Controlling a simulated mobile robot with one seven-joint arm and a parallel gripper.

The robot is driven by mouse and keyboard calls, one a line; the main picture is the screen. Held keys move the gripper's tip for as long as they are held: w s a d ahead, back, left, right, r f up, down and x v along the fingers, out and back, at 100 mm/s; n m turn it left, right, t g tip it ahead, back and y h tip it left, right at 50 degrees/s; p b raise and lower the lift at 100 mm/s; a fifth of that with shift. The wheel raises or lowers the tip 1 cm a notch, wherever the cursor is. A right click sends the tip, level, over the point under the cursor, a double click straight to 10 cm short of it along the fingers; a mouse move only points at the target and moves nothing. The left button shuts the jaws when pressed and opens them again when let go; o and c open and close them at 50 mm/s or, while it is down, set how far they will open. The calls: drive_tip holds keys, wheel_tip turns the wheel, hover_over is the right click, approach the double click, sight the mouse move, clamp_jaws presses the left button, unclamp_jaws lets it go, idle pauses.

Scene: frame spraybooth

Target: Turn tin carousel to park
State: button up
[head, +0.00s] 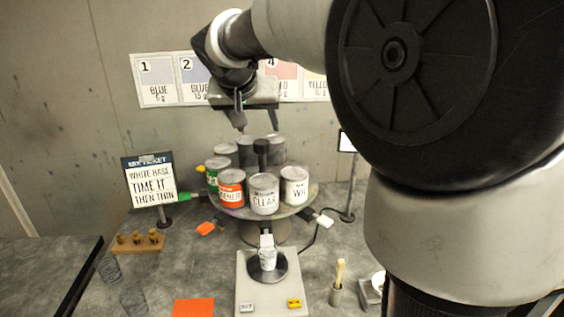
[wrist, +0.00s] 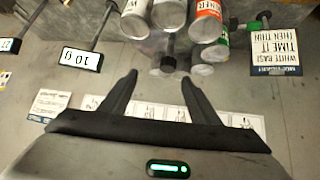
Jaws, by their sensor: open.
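The tin carousel (head: 311,207) is a round grey turntable holding a ring of tins around a dark central post (head: 262,150). Facing the head view are a green tin (head: 214,175), an orange tin (head: 232,190), a CLEAR tin (head: 264,195) and a white-labelled tin (head: 295,187). Plain grey tins stand at the back. Green, orange and white tabs stick out around its rim. My gripper (head: 256,118) is open and empty above the back of the carousel. In the wrist view, my gripper (wrist: 160,84) has spread fingers, apart from the post and tins. Any park mark is not readable.
A mix-ticket stand (head: 150,180) is left of the carousel, and a small screen (head: 347,142) on a stand is right. A wooden rack (head: 138,241), glasses and a brush pot (head: 336,294) are nearby. Wall cards hang behind.

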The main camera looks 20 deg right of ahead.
drive_tip(key=s+d+f+n+g+y, duration=0.1)
drive_tip(key=s+f+n, duration=0.1)
drive_tip(key=s, duration=1.4)
drive_tip(key=shift+s+d+p, duration=0.2)
drive_tip(key=shift+p, duration=0.1)
